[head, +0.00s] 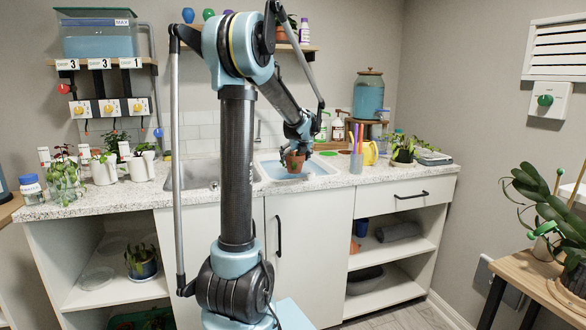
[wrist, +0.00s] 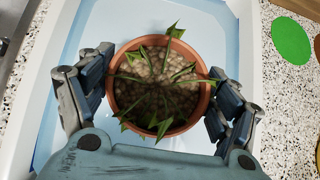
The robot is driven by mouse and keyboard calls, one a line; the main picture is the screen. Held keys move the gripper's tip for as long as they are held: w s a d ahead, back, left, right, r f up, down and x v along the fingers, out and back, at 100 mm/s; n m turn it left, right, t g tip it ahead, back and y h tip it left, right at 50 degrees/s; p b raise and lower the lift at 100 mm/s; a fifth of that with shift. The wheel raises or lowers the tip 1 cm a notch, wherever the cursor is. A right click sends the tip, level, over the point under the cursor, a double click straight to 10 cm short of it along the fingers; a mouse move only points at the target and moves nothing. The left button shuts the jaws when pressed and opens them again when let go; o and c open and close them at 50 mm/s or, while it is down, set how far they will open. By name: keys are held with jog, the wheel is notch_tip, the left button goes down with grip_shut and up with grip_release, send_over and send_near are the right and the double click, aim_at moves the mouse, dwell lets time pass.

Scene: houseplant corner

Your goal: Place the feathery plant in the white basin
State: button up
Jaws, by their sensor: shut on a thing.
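The plant, with thin pointed green leaves, stands upright in a round terracotta pot (head: 294,167). In the wrist view the pot (wrist: 116,112) shows from above with pebbly soil. My gripper (head: 295,148) is shut on the pot, with one finger on each side of it in the wrist view (wrist: 160,88). The white basin (head: 323,172), pale blue inside, is set in the counter. Its floor (wrist: 85,25) surrounds the pot in the wrist view. The pot is within the basin's outline. I cannot tell whether its bottom touches the floor.
A steel sink (head: 198,175) lies left of the basin. A green disc (wrist: 291,41) lies on the speckled counter (wrist: 295,95) beside the basin.

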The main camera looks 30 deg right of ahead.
aim_at(294, 164)
jog(key=shift+f, duration=2)
jog(key=o, duration=1.4)
jog(key=shift+f, duration=0.1)
jog(key=v, duration=1.2)
